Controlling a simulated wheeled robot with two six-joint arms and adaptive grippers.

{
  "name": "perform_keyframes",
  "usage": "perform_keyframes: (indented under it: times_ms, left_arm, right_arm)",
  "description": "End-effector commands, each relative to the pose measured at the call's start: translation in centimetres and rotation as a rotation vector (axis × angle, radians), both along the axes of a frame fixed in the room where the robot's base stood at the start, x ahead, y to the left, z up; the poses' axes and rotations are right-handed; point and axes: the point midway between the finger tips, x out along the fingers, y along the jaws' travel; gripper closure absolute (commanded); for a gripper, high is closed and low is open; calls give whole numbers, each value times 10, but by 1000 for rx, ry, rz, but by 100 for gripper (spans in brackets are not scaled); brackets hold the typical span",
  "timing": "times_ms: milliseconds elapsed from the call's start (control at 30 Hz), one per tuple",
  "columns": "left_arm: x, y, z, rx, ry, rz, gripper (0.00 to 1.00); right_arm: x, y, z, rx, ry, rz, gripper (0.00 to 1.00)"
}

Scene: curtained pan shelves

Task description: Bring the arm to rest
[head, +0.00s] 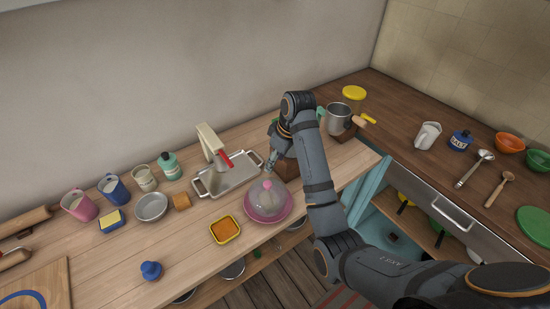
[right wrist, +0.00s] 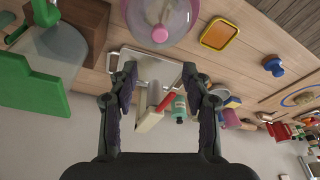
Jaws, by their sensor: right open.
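My right arm (head: 315,165) reaches in from the lower right and bends over the wooden counter. Its gripper (head: 270,160) is above the counter, near the right end of the metal tray (head: 235,181) and behind the glass dome (head: 267,197) on its pink plate. In the right wrist view the two fingers of this gripper (right wrist: 158,82) stand apart with nothing held between them. The tray and a cream stand with a red handle (right wrist: 152,112) show beyond the fingers. My left gripper is not in view.
A brown block (head: 286,168) stands partly hidden behind my right arm. A metal pot (head: 338,118) is beyond the arm. A yellow dish (head: 225,229) and a blue knobbed item (head: 151,270) sit toward the front edge. The right-hand counter (head: 400,110) has bare patches.

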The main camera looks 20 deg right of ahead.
Motion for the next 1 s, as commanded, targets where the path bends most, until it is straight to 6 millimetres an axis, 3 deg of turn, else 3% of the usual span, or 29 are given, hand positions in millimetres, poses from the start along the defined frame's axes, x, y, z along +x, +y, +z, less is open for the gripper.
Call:
perform_keyframes:
  times_ms: [167, 267, 367, 500, 600, 800, 1000]
  left_arm:
    - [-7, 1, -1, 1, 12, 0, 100]
    - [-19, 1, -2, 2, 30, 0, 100]
    - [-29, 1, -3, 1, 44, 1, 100]
    - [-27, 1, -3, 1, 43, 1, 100]
    - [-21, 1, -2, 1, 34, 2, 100]
    - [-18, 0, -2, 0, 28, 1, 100]
    - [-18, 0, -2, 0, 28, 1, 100]
  right_arm:
    - [0, 0, 0, 0, 0, 0, 51]
    - [-8, -5, -12, -4, 4, -28, 51]
    - [-35, -21, -45, -18, 10, -126, 51]
    - [-98, -50, -94, -50, -6, -322, 51]
    - [-135, -63, -109, -65, -23, -420, 51]
    - [-190, -78, -119, -83, -51, -538, 51]
    - [-233, -84, -116, -88, -74, -616, 51]
